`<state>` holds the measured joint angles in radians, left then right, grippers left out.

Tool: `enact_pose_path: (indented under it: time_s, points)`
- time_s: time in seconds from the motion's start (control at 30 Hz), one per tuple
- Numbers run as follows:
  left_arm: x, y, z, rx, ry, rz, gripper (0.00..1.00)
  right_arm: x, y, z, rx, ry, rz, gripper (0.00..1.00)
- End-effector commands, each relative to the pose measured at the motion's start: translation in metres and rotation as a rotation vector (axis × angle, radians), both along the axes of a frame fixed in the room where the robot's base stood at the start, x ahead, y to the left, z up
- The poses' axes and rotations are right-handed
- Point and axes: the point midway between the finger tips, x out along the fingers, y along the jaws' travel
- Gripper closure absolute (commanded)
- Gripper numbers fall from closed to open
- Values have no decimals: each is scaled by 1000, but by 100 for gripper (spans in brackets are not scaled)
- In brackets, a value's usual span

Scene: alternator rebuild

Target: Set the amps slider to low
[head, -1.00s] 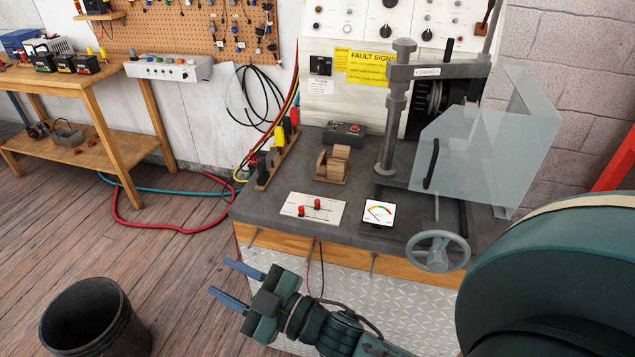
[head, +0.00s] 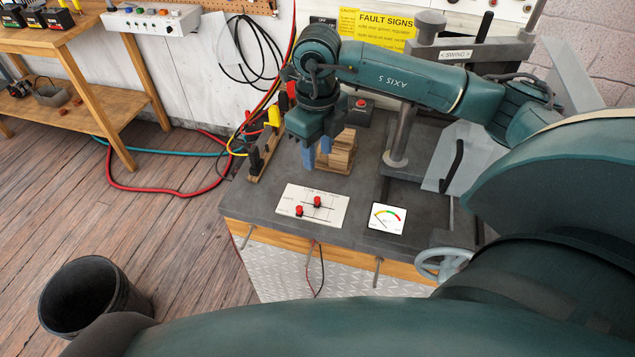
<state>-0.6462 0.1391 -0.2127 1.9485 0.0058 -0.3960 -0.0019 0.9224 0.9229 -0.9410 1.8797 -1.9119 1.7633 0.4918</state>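The white slider panel (head: 334,215) lies on the dark bench top. It has two slots, each with a red knob: one knob (head: 317,202) sits on the upper slot and the other knob (head: 299,211) near the left end of the lower slot. The small labels are too blurred to tell which is amps. My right gripper (head: 317,158) points down above the bench, behind the panel and in front of the wooden block stack. Its blue fingers are apart with nothing seen between them. It does not touch either knob. My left gripper is out of view.
A gauge (head: 386,218) lies right of the panel. The wooden block stack (head: 343,152), a black box with a red button (head: 360,108) and a row of clamps (head: 259,160) stand behind. A grey handwheel (head: 440,264) is at the front right. Bench around the panel is clear.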

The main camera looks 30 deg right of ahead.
Motion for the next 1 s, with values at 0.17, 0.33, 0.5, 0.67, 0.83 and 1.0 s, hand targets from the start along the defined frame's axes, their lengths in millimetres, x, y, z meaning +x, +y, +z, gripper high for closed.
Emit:
enact_pose_path:
  time_s: [0.17,0.33,0.5,0.67,0.83,1.0]
  points:
    - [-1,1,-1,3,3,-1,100,-1,1,-30,2,7,0,64]
    - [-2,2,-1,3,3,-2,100,-1,1,-67,5,7,2,64]
    - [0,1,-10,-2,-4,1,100,-1,2,-102,6,3,3,64]
    - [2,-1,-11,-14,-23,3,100,-1,2,-122,6,3,3,64]
    - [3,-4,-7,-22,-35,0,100,-1,2,-127,7,2,4,64]
    - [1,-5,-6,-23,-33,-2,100,-1,2,-127,7,1,4,64]
